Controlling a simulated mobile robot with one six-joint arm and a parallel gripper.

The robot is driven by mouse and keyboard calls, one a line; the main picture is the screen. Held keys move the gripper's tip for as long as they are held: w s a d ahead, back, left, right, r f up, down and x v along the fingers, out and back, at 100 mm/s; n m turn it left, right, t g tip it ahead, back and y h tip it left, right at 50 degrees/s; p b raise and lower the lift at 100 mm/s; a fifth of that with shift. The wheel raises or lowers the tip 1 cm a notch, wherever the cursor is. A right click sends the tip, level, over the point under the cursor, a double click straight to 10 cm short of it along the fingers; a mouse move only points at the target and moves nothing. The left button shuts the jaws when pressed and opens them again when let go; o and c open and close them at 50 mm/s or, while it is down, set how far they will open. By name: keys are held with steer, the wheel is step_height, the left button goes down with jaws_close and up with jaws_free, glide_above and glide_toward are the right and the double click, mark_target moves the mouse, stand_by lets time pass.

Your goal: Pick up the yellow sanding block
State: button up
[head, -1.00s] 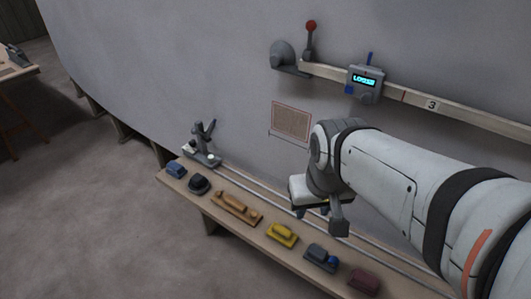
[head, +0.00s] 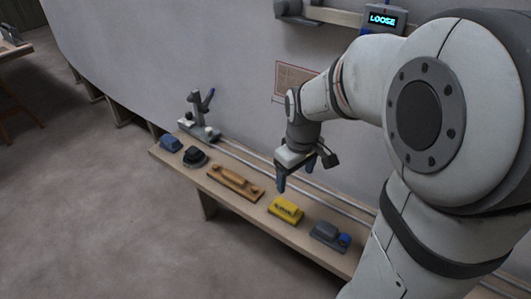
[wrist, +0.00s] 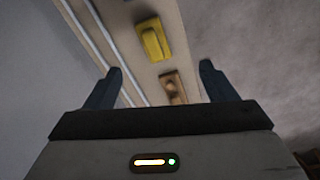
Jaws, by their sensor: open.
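The yellow sanding block (head: 286,210) lies on the wooden bench shelf, between a long wooden sanding block and a grey-and-blue one. My gripper (head: 296,180) is open and empty, above the shelf and apart from the yellow block. Its two dark blue fingers also show spread in the wrist view (wrist: 160,76).
The long wooden block (head: 235,182) and the grey-and-blue block (head: 329,235) flank the yellow one. A black block (head: 195,157), a blue block (head: 171,142) and a clamp-like stand (head: 199,118) are farther left. Rails (head: 330,199) run along the shelf beside the wall. A display (head: 383,19) reads "LOOSE".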

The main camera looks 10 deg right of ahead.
mark_target(287, 203)
steer(key=w+f+n+b, duration=0.1)
steer(key=w+f, duration=0.1)
steer(key=f, duration=0.2)
steer(key=w+f+n+b, duration=0.1)
steer(key=f+b, duration=0.1)
steer(key=f, duration=0.2)
steer(key=w+f+n+b, duration=0.1)
steer(key=w+f+b, duration=0.1)
steer(key=f, duration=0.2)
steer(key=shift+w+f+g, duration=0.3)
steer(key=shift+f+g, duration=0.1)
steer(key=f+b, duration=0.2)
steer(key=f, duration=0.5)
steer(key=shift+s+f+b, duration=0.15)
steer(key=shift+s+b, duration=0.05)
steer(key=shift+b, duration=0.15)
steer(key=shift+c, duration=0.5)
steer(key=c, duration=1)
step_height(287, 203, up, 10)
steer(key=p, duration=0.3)
